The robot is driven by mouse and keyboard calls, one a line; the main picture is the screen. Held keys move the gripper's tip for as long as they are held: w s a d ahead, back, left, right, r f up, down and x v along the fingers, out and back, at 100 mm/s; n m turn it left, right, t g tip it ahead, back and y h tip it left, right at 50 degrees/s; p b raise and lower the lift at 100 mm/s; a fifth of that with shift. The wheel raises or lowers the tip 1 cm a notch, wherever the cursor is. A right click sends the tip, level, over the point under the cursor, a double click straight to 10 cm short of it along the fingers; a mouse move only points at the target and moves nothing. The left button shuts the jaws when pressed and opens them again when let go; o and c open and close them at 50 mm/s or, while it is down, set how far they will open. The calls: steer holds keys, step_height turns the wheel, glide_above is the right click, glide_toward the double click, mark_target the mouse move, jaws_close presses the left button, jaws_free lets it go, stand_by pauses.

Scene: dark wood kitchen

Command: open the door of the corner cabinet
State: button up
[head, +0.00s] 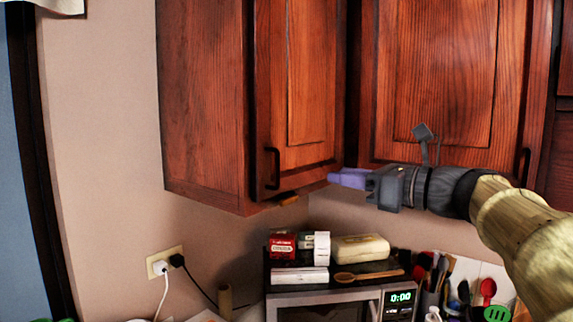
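Two dark reddish wood upper cabinet doors meet near the inside corner. The left door (312,75) has a dark bar handle (271,168) at its lower left. The right door (437,70) has a dark handle (524,165) at its lower right. Both doors look shut. I cannot tell which of them belongs to the corner cabinet. My gripper (346,179) points left with its purple fingers near the lower edges of the doors, by the corner. It is apart from both handles and holds nothing visible. The finger gap is not clear from this side.
Below stands a microwave (325,305) with red and white boxes (283,246), a cream container (360,248) and a wooden spoon (370,275) on top. Several utensils (440,275) stand at its right. A wall outlet (164,262) with plugs is at lower left. The wall left of the cabinets is bare.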

mark_target(280, 166)
steer(key=p+x, duration=0.4)
steer(key=x, duration=0.9)
steer(key=shift+a+r, duration=0.1)
steer(key=shift+w+a+p, duration=0.3)
steer(key=shift+w+a, duration=0.1)
jaws_close()
